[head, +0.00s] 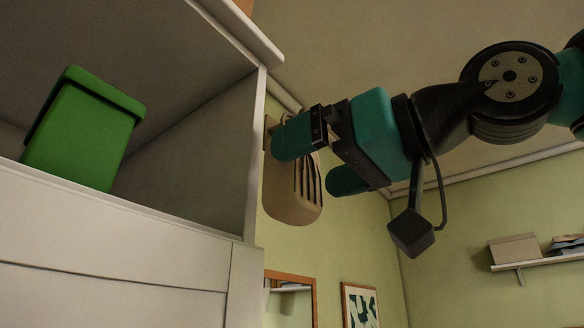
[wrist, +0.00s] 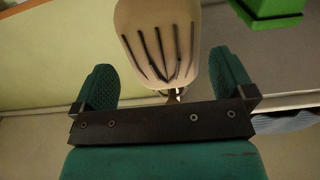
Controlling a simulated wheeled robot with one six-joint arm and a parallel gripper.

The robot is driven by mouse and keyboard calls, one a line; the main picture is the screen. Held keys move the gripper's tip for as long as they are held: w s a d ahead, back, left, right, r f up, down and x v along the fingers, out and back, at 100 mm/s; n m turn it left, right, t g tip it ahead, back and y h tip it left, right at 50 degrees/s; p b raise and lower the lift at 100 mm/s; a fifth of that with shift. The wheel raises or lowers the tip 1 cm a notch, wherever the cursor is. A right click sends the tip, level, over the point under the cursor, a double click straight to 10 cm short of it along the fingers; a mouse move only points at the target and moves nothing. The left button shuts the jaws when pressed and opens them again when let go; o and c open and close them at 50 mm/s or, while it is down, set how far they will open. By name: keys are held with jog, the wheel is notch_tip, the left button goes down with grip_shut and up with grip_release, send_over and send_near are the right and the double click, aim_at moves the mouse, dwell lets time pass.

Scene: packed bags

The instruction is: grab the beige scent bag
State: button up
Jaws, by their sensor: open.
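The beige scent bag (head: 291,197) is a rounded, light-brown pouch with dark slits, hanging beside the end of the white cabinet in the head view. What holds it up is mostly hidden behind my gripper. My gripper (head: 318,160) is open, and its upper green finger covers part of the bag's top. In the wrist view the bag (wrist: 160,40) shows centrally between and beyond the two green fingers of my gripper (wrist: 165,82). The fingers appear apart from it on both sides. I cannot tell how deep it sits between them.
The white cabinet (head: 110,240) fills the left, with a green bin (head: 82,135) in its open compartment. The bin also shows at the wrist view's top right (wrist: 268,9). A wall shelf (head: 545,262) with boxes and framed pictures (head: 361,305) are farther off.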

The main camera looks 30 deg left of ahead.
aim_at(306, 163)
jog(key=a+p, duration=0.2)
jog(key=a, duration=0.2)
jog(key=shift+s+r+p, duration=0.1)
jog(key=shift+s+p, duration=0.05)
jog(key=shift+p, duration=0.15)
jog(key=shift+a, duration=0.55)
jog(key=shift+f, duration=0.2)
jog(key=c, duration=1)
jog(key=shift+r, duration=0.1)
